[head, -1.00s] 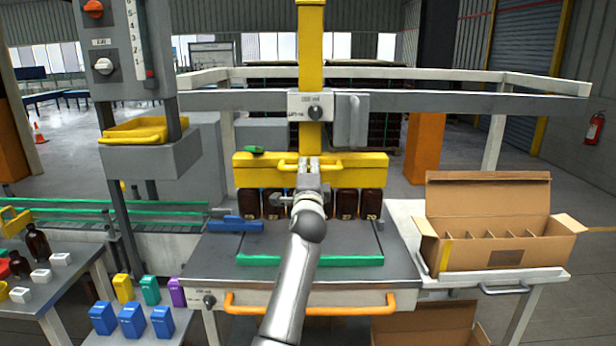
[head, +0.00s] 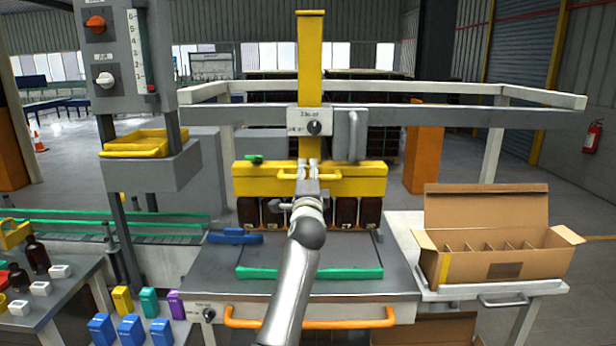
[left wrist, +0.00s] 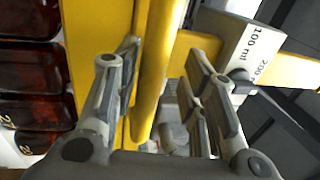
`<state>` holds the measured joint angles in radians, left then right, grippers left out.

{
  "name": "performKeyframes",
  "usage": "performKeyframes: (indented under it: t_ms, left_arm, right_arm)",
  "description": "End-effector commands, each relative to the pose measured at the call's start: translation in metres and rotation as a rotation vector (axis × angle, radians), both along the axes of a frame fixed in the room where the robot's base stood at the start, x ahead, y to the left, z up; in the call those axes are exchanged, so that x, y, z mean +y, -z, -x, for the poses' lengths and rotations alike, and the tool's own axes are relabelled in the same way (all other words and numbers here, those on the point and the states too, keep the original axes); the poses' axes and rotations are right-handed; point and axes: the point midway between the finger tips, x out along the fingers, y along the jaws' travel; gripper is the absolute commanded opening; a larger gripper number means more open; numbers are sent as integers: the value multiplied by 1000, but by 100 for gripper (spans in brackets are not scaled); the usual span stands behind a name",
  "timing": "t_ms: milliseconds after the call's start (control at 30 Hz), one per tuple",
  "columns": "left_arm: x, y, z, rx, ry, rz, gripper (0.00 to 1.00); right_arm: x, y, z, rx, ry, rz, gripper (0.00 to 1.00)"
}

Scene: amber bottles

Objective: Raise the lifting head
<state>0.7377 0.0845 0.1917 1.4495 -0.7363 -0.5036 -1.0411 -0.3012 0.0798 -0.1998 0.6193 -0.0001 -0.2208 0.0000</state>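The lifting head is a wide yellow crossbeam (head: 360,180) on a yellow column (head: 310,60), with a yellow handle (head: 330,174) on its front. A row of dark amber bottles (head: 345,212) is directly beneath the beam; I cannot tell whether they hang or stand. My left gripper (head: 309,165) is at the middle of the handle. In the left wrist view, its fingers (left wrist: 163,60) stand apart on either side of the yellow handle bar (left wrist: 160,70), with gaps visible, so it is open around the bar. My right gripper is not in view.
An open cardboard box with dividers (head: 470,270) is on the right stand. A grey control post (head: 108,70) and a yellow tray (head: 145,142) are at left. Blue blocks (head: 130,330) lie front left. The green-edged mat (head: 300,272) is mostly clear.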

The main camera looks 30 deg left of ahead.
Motion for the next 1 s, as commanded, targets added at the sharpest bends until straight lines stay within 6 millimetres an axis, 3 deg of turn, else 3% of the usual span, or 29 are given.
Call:
performKeyframes:
  t_ms: [267,800,1000]
  left_arm:
    - [-5,5,7,4,1,1,39]
    - [-48,19,78,2,1,1,39]
    - [-59,23,96,0,1,0,39]
  right_arm:
    - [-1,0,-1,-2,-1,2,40]
    - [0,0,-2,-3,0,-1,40]
    - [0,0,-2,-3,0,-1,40]
